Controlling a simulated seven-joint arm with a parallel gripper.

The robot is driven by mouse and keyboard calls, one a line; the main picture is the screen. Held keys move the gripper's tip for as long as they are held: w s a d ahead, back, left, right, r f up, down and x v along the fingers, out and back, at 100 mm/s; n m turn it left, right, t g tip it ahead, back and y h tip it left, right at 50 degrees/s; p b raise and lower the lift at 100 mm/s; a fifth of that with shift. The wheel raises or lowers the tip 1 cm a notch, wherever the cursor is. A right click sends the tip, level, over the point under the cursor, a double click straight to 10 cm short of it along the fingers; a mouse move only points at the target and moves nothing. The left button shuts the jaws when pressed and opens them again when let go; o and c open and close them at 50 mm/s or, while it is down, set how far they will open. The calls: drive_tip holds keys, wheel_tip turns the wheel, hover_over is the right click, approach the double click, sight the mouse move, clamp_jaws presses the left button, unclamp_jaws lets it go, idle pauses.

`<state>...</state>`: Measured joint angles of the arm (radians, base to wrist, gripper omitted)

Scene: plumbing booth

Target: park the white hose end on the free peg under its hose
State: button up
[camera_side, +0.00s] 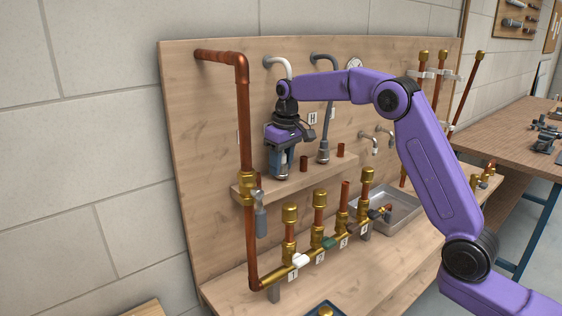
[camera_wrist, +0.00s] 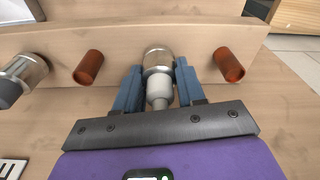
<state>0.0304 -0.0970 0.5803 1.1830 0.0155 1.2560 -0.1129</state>
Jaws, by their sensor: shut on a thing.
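The white hose (camera_side: 288,69) hangs from the left wall outlet and runs down behind my wrist. My gripper (camera_side: 281,168) is shut on the white hose end, whose grey-white body and metal collar (camera_wrist: 158,60) show between the blue fingers (camera_wrist: 158,88) in the wrist view. In the side view, the metal tip (camera_side: 281,175) is low at the wooden shelf. I cannot tell whether a peg is inside it. Bare copper pegs stand on both sides, one at left (camera_wrist: 88,67) and one at right (camera_wrist: 228,64) in the wrist view.
A grey hose end (camera_side: 323,152) stands upright on the shelf (camera_side: 270,186), beside another copper peg (camera_side: 340,150). A tall copper pipe (camera_side: 245,120) rises close left of my gripper. Brass-capped valve stubs (camera_side: 320,198) stand below, with a metal sink (camera_side: 398,208) at right.

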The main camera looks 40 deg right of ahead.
sight(285, 164)
drive_tip(key=shift+f, duration=0.15)
drive_tip(key=shift+c, duration=0.5)
drive_tip(key=o, duration=1.2)
drive_tip(key=r, duration=0.4)
drive_tip(key=s+r, duration=0.1)
drive_tip(key=r, duration=0.7)
drive_tip(key=shift+s+d, duration=0.1)
drive_tip(key=shift+s, duration=0.1)
